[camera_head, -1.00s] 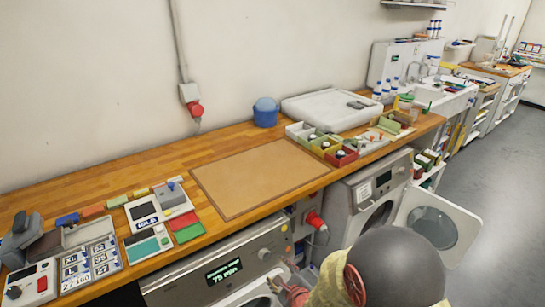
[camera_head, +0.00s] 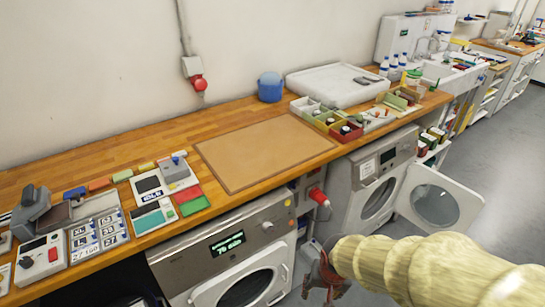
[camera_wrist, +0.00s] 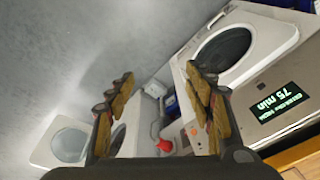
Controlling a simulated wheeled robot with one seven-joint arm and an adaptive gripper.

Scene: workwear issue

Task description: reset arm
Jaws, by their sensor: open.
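My gripper (camera_head: 325,277) hangs in front of the machines, below the front edge of the wooden counter, at the end of my pale arm. The wrist view shows my gripper (camera_wrist: 165,100) with its two fingers spread wide and nothing between them. Past the fingers are the grey floor, a washing machine (camera_wrist: 245,60) with a lit display, and a second machine with its round door open. In the head view the near washing machine (camera_head: 225,255) is left of my gripper.
The second machine's door (camera_head: 440,205) stands open to the right. A brown mat (camera_head: 262,150) lies bare on the counter. Label devices (camera_head: 165,190) stand left of it, small boxes (camera_head: 325,118) right of it. A blue bucket (camera_head: 270,87) stands behind. Floor at right (camera_head: 505,140) is clear.

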